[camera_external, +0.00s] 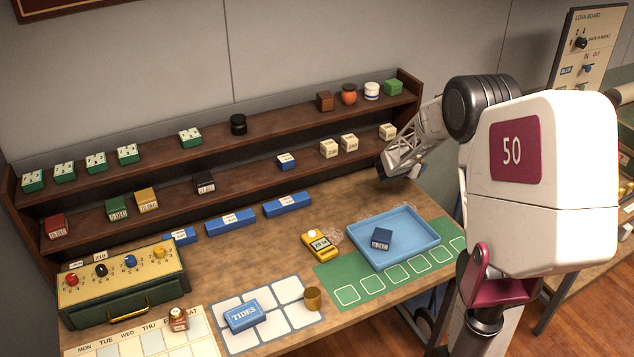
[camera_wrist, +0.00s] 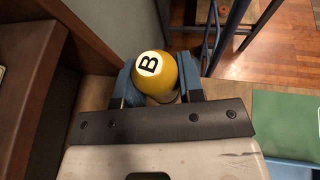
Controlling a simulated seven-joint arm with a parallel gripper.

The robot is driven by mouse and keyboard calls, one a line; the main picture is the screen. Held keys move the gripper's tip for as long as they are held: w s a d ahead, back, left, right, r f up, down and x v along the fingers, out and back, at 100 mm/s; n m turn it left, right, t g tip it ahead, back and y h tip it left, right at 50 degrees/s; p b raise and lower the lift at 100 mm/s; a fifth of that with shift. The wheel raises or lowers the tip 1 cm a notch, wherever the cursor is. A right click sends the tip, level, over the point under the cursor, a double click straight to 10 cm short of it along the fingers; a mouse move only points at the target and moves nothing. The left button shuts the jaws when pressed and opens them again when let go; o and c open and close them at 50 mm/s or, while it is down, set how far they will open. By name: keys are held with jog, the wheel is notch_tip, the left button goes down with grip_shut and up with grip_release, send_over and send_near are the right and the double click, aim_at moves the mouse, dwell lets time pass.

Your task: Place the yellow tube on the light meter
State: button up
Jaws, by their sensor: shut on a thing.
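My gripper (camera_wrist: 160,88) is shut on a yellow tube (camera_wrist: 182,72) with a round white end marked "B" in the wrist view. In the external view my gripper (camera_external: 396,168) is over the back right of the table, by the right end of the shelf; the tube cannot be made out there. The light meter (camera_external: 320,244), a small yellow device with a white dome and a dark display, lies on the table left of the blue tray. My gripper is well apart from it, up and to the right in the picture.
A blue tray (camera_external: 436,247) holding a dark blue box (camera_external: 381,238) rests on a green mat (camera_external: 348,292). A brown cup (camera_external: 312,298) and a blue TIDES box (camera_external: 242,316) are in front. A two-tier shelf (camera_external: 262,159) lines the back. Table between shelf and light meter is mostly clear.

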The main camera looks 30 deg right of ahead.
jog(key=shift+a, duration=0.1)
jog(key=shift+a, duration=0.6)
jog(key=s+a+n+t, duration=0.1)
jog(key=s+a, duration=0.3)
jog(key=a, duration=0.8)
jog(key=s+a+t, duration=0.1)
jog(key=s+a, duration=0.2)
jog(key=a, duration=0.9)
jog(key=s+a+f+n+y, duration=0.1)
jog(key=s+a+f, duration=0.1)
jog(key=s+a, duration=1.4)
jog(key=shift+s+n+t, duration=0.4)
jog(key=shift+w+f, duration=0.1)
jog(key=shift+w, duration=0.05)
jog(key=w+a, duration=0.1)
jog(key=w, duration=0.4)
jog(key=w+f, duration=0.1)
jog(key=w, duration=0.4)
jog(key=w+a, duration=0.1)
jog(key=w, duration=0.4)
jog(key=shift+w+a+f, duration=0.2)
jog(key=shift+w+a, duration=0.1)
jog(key=shift+a, duration=0.05)
